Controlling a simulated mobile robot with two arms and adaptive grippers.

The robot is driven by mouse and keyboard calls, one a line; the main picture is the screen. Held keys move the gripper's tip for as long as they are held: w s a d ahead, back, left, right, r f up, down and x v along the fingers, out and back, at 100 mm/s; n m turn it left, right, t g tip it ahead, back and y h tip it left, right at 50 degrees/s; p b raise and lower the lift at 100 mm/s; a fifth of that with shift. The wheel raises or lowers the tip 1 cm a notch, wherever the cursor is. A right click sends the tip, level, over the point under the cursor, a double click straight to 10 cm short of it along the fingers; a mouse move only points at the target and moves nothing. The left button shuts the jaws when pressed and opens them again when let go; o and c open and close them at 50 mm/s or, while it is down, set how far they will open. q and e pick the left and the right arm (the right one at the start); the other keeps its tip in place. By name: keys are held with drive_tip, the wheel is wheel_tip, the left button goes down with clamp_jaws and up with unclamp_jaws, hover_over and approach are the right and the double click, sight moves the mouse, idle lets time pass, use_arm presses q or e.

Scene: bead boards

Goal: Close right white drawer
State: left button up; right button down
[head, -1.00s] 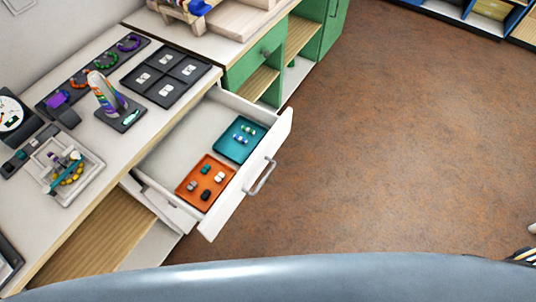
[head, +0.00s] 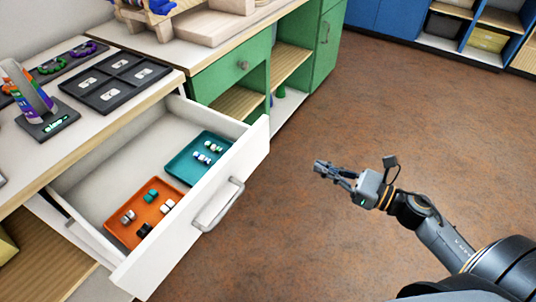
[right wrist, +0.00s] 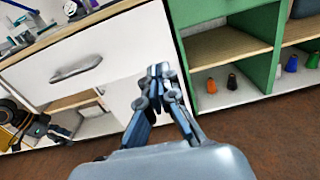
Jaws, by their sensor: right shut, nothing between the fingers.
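The white drawer (head: 245,160) is pulled out from under the worktop in the head view. It holds an orange tray (head: 120,222) and a teal tray (head: 186,170), each with several small beads. Its grey bar handle (head: 219,207) is on the front panel, which also shows in the right wrist view with the handle (right wrist: 76,69). My right gripper (head: 320,168) is shut and empty, to the right of the drawer front and apart from it, over the floor. In the right wrist view its fingertips (right wrist: 159,71) meet.
A green cabinet (head: 232,74) with open shelves stands just beyond the drawer. The worktop (head: 92,122) above carries a black compartment tray (head: 112,82) and a bracelet stand (head: 47,122). Brown floor (head: 400,110) is clear to the right.

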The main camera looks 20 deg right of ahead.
sight(264, 141)
drive_tip(key=p+x, duration=0.1)
drive_tip(key=x, duration=1.2)
drive_tip(key=shift+s+a+r, duration=0.1)
drive_tip(key=shift+a+r, duration=0.1)
use_arm(q)
drive_tip(key=shift+s+f, duration=0.2)
drive_tip(key=shift+f, duration=1.55)
use_arm(e)
drive_tip(key=shift+w+a+f, duration=0.1)
drive_tip(key=shift+w+a, duration=0.25)
drive_tip(key=shift+w, duration=0.05)
use_arm(q)
drive_tip(key=shift+w+r, duration=0.1)
drive_tip(key=shift+w, duration=0.15)
